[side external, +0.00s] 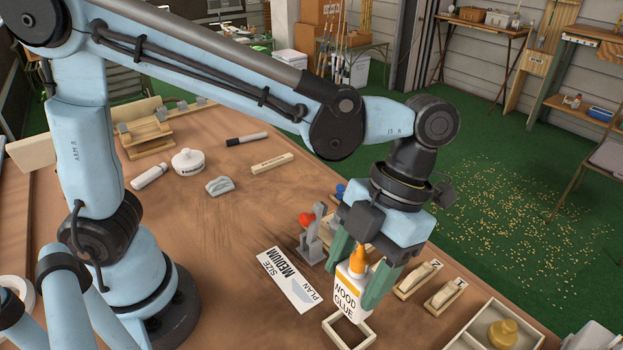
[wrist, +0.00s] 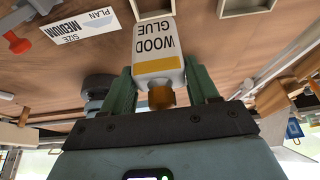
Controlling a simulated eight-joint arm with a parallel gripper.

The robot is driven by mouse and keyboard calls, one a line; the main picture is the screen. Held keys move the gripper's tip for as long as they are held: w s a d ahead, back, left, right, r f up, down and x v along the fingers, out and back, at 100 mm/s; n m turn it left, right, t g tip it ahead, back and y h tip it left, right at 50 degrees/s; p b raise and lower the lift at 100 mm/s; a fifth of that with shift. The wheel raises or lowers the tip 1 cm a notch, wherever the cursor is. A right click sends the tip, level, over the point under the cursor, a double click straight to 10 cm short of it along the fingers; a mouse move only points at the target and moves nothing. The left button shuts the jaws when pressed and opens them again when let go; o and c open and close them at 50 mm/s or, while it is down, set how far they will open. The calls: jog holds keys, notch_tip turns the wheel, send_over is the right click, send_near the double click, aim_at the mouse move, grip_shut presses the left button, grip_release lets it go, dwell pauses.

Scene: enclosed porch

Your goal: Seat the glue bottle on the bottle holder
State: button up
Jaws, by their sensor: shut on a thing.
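The white glue bottle (side external: 350,294) has an orange cap and a "WOOD GLUE" label. It is upright between the green fingers of my gripper (side external: 358,272), which is shut on it. The bottle holder (side external: 330,330) is a small pale square frame on the bench, right below the bottle in the side view. The bottle hides its far side, and part of its opening shows in front of the bottle. In the wrist view the bottle (wrist: 155,62) has its base toward the holder (wrist: 133,8); I cannot tell the gap between them.
A "SIZE MEDIUM PLAN" card (side external: 288,280) and a grey clamp with a red knob (side external: 312,236) are left of the bottle. Two wooden blocks (side external: 432,284) and a tray (side external: 462,338) with a yellow knob are to the right.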

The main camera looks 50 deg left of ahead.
aim_at(344, 314)
jog(key=shift+f, duration=0.1)
jog(key=shift+f, duration=2.35)
jog(key=shift+f, duration=1.35)
dwell(0.4)
jog(key=o, duration=1.5)
jog(key=shift+s+v, duration=0.15)
jog(key=shift+v, duration=1.55)
jog(key=shift+s+v, duration=0.2)
jog(key=shift+v, duration=1.55)
jog(key=shift+r, duration=0.15)
